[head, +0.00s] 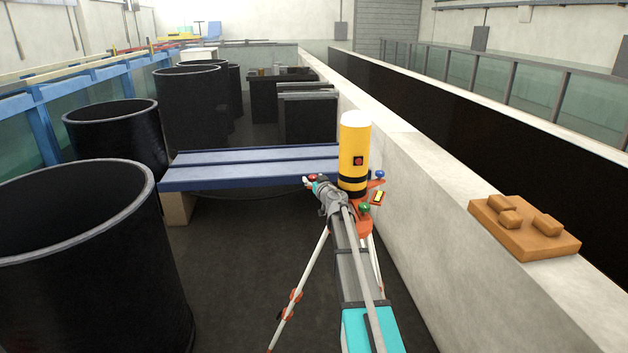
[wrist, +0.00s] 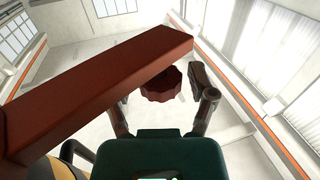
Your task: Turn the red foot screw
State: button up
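The red foot screw (head: 313,177) sits at the left of the base of a yellow instrument (head: 354,150) on a tripod. In the wrist view the screw is a dark red scalloped knob (wrist: 161,86), partly covered by a long red-brown arm of the base (wrist: 110,85). My gripper (head: 310,182) is at the screw, with one finger on each side of it. A gap shows between the knob and the right finger in the wrist view; the left fingertip is partly hidden behind the base arm. A blue screw (head: 380,174) and a green screw (head: 364,207) are on the same base.
Tripod legs (head: 292,300) stand below the instrument. A pale wall (head: 440,220) runs close on the right, with an orange block (head: 520,240) on top. A blue bench (head: 250,168) is behind; black tanks (head: 95,270) stand left.

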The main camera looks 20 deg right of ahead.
jog(key=c, duration=0.7)
jog(key=shift+d, duration=0.3)
jog(key=shift+c, duration=0.5)
jog(key=shift+a, duration=0.2)
jog(key=shift+a+m+h, duration=0.15)
jog(key=shift+m+h, duration=0.35)
jog(key=shift+h, duration=0.2)
jog(key=shift+m+g+h, duration=0.8)
jog(key=shift+m+h, duration=1.1)
jog(key=shift+h, duration=1)
